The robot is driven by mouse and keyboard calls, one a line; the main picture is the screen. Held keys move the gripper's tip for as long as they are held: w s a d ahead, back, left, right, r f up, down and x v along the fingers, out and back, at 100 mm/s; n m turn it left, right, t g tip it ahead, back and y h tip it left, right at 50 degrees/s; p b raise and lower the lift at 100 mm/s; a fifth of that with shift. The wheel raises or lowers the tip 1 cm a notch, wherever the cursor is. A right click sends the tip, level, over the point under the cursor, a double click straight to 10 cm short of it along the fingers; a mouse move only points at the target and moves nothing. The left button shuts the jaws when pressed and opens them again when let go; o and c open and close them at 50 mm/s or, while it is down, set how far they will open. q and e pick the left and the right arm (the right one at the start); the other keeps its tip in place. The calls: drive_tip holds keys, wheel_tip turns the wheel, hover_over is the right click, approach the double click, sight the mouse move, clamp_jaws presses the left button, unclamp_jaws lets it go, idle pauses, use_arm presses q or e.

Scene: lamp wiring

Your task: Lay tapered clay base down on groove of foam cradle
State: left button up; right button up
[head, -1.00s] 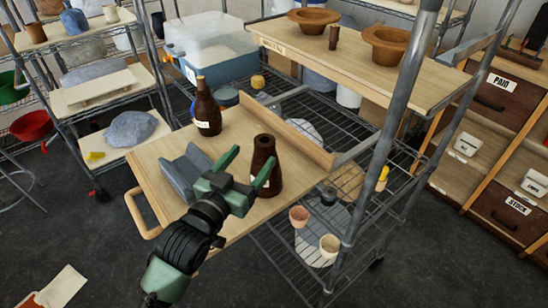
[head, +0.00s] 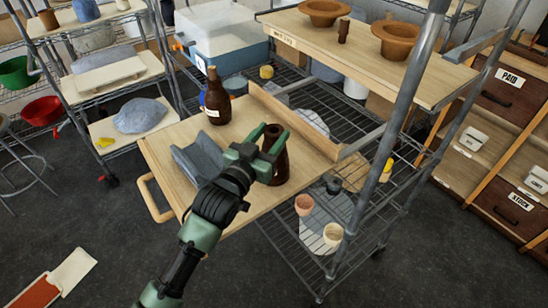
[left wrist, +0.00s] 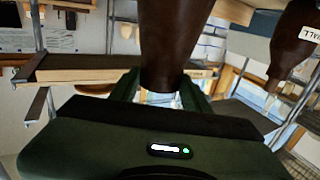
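The tapered clay base (head: 278,172), dark brown and narrowing to its top, stands upright on the wooden board. My left gripper (head: 271,138) has its green fingers on both sides of the base's narrow neck and looks shut on it. In the left wrist view the brown base (left wrist: 168,40) sits between the fingers, its narrow end at the gripper. The foam cradle (head: 197,161), a grey block with a groove, lies empty on the board to the left of the base, partly behind my left arm. My right gripper is not in view.
A brown bottle (head: 217,103) with a white label stands on the board (head: 165,148) behind the cradle. A raised wooden ledge (head: 293,120) runs along the board's right side. A grey shelf post (head: 391,150) rises to the right. Small pots (head: 304,205) stand on the wire shelf below.

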use_arm(q)
clamp_jaws()
drive_tip(key=shift+r, duration=0.2)
